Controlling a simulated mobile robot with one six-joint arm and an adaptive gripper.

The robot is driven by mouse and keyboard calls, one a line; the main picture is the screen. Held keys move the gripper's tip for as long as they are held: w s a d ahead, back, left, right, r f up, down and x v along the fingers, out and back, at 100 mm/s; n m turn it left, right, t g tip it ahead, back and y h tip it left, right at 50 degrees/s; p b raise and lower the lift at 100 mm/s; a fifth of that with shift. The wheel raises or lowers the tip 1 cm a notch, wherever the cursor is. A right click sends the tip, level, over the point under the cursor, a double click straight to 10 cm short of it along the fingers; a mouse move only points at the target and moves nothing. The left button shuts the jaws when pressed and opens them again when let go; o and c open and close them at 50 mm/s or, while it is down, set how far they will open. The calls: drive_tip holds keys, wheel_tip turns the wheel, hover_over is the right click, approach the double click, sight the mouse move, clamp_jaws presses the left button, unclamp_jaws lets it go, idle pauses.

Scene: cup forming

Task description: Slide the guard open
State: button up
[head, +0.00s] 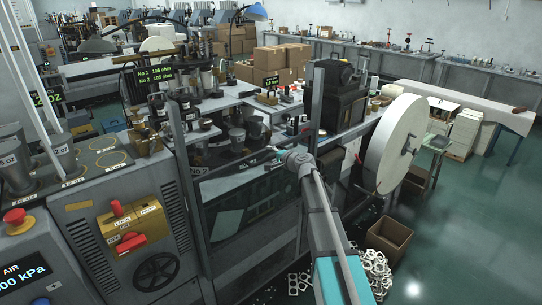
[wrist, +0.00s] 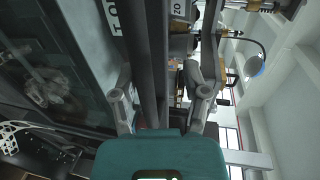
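The guard (head: 240,205) is a clear, dark-looking panel in a grey frame on the front of the forming machine, in the middle of the head view. It covers the lower front, and cups and tooling show above its top edge. My gripper (head: 278,156) is at the upper right of the guard, close to that top edge. In the wrist view my gripper (wrist: 161,92) has its two fingers spread apart. A dark grey bar (wrist: 155,50) runs between them in the picture. I cannot tell whether either finger touches the bar.
A grey upright post (head: 316,95) stands just beyond my gripper. A large white paper reel (head: 395,145) is to the right. A control panel with a yellow lockout plate (head: 135,225) is at left. A cardboard box (head: 388,240) and white scrap lie on the floor.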

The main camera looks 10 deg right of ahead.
wheel_tip(320, 180, up, 18)
drive_tip(key=p, duration=1.7)
drive_tip(key=shift+f, duration=0.2)
drive_tip(key=shift+s+d, duration=0.1)
drive_tip(key=p+v, duration=0.3)
drive_tip(key=v, duration=1.2)
drive_tip(key=shift+s, duration=0.35)
idle(1.5)
drive_tip(key=shift+w+d+f, duration=0.1)
idle(0.4)
drive_tip(key=shift+w+a+f+b, duration=0.5)
drive_tip(key=shift+w+f+b, duration=0.25)
drive_tip(key=shift+w+b, duration=0.05)
drive_tip(key=shift+w, duration=0.15)
